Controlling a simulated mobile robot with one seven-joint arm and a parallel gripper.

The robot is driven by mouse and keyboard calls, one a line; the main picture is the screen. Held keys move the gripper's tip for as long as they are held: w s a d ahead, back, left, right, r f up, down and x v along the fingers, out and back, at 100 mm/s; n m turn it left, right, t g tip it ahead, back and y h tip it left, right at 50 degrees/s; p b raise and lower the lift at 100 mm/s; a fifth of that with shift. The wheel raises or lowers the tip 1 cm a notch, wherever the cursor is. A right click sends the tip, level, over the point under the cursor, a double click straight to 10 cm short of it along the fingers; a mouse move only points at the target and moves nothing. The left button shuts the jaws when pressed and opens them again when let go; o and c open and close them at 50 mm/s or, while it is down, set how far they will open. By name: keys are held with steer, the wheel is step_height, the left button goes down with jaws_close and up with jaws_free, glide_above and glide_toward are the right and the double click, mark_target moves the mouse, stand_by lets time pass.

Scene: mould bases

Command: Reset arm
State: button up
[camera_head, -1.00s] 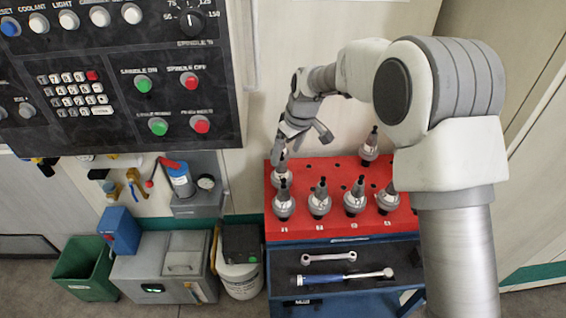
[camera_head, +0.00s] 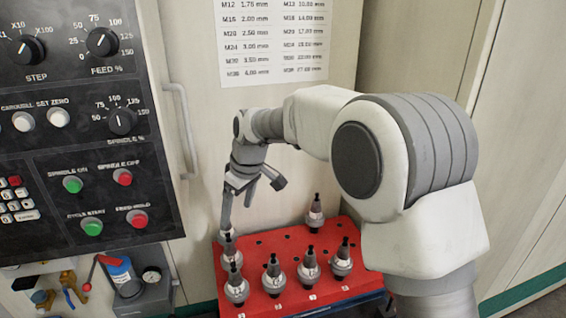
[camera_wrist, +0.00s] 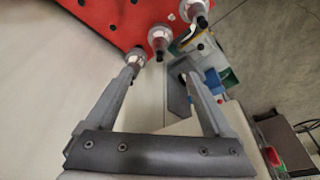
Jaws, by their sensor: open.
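My gripper (camera_head: 232,205) hangs over the left back end of the red tool rack, pointing down above a tool holder (camera_head: 228,245). In the wrist view my gripper (camera_wrist: 160,76) has its two fingers apart with nothing held between them. The left fingertip shows close to a tool holder (camera_wrist: 137,57); I cannot tell whether they touch. My arm runs from the right of the head view over the rack to the gripper, bent at the elbow.
The red tool rack (camera_head: 270,300) holds several upright metal tool holders, with empty holes between. A control panel (camera_head: 100,160) with knobs and buttons stands at left. A cabinet wall with a thread chart (camera_head: 272,35) is behind. A gauge unit (camera_head: 148,292) sits lower left.

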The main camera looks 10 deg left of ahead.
steer(key=s+d+r+m+t, duration=0.1)
steer(key=s+d+r+m, duration=0.1)
steer(key=d+r, duration=0.35)
steer(key=s+d+r+m+t+h, duration=0.1)
steer(key=s+d+r+m, duration=0.15)
steer(key=d, duration=0.65)
steer(key=s+d+r+m+t, duration=0.1)
steer(key=s+d+r+m, duration=0.2)
steer(key=d, duration=0.5)
steer(key=s+d+f+m+t+h, duration=0.1)
steer(key=s+d+m, duration=0.5)
steer(key=s+d, duration=0.9)
steer(key=shift+s+f+t+h, duration=0.25)
steer(key=shift+s+t+h, duration=0.05)
steer(key=shift+s+h, duration=0.25)
steer(key=shift+w+r, duration=0.1)
